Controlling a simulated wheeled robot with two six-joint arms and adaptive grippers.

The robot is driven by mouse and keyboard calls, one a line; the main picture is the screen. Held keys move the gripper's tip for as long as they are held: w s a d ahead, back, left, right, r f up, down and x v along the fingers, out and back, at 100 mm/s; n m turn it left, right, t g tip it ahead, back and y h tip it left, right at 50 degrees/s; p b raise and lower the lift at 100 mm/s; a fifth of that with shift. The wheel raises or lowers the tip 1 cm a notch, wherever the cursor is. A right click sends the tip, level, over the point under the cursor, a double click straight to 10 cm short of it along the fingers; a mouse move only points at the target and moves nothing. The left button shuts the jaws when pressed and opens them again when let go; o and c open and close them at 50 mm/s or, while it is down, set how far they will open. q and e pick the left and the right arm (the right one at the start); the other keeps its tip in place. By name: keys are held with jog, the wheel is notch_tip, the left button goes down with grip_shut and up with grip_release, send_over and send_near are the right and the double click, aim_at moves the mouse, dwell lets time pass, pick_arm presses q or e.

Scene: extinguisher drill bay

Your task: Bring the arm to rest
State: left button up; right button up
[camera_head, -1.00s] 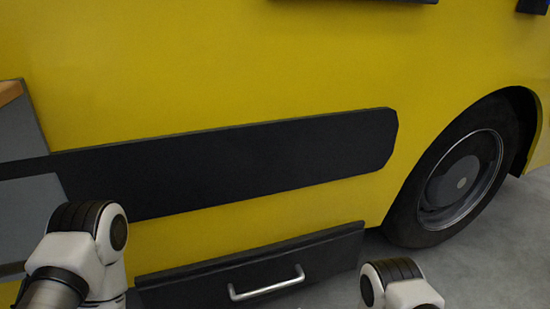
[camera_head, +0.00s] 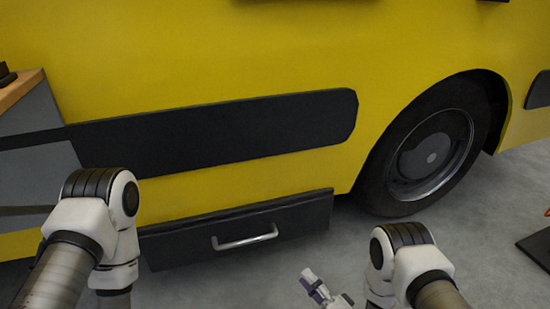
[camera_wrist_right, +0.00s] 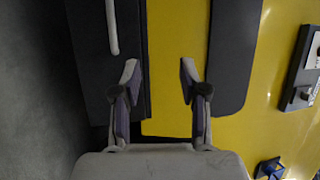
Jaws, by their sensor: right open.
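My right gripper (camera_head: 326,287) shows low in the head view, in front of the yellow vehicle and beside my right arm. In the right wrist view its two fingers stand apart with nothing between them (camera_wrist_right: 159,75). My left arm comes in at the lower left of the head view, but its gripper is out of frame.
The yellow vehicle (camera_head: 230,55) fills the background, with a black side strip (camera_head: 215,135) and wheel (camera_head: 425,155). A dark drawer (camera_head: 290,218) with a metal handle (camera_head: 245,241) sits low on it. A wooden-topped cabinet (camera_head: 40,110) stands at left.

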jog(key=s+d+r+g+h+p, duration=0.1)
jog(key=d+r+h+p, duration=0.15)
jog(key=r+p, duration=0.85)
jog(key=d+r+g+h+p, duration=0.1)
jog(key=d+r+h+p, duration=0.15)
jog(key=r+p, duration=0.85)
jog(key=s+d+r+g+h+p, duration=0.1)
jog(key=d+r+h+p, duration=0.15)
jog(key=r+p, duration=0.85)
jog(key=s+d+n+g+h+p, duration=0.2)
jog(key=s+d+g, duration=0.1)
jog(key=s, duration=0.5)
jog(key=s+d+r+n+g+h+p, duration=0.1)
jog(key=s+d+n+g+p, duration=0.2)
jog(key=s, duration=0.6)
jog(key=s+d+n+g+h+p, duration=0.2)
jog(key=s+g, duration=0.4)
jog(key=s, duration=0.3)
jog(key=shift+s+d+r+n+g+h+p, duration=0.15)
jog(key=shift+d+n+g+h+p, duration=0.2)
jog(key=shift+d+n+p, duration=0.2)
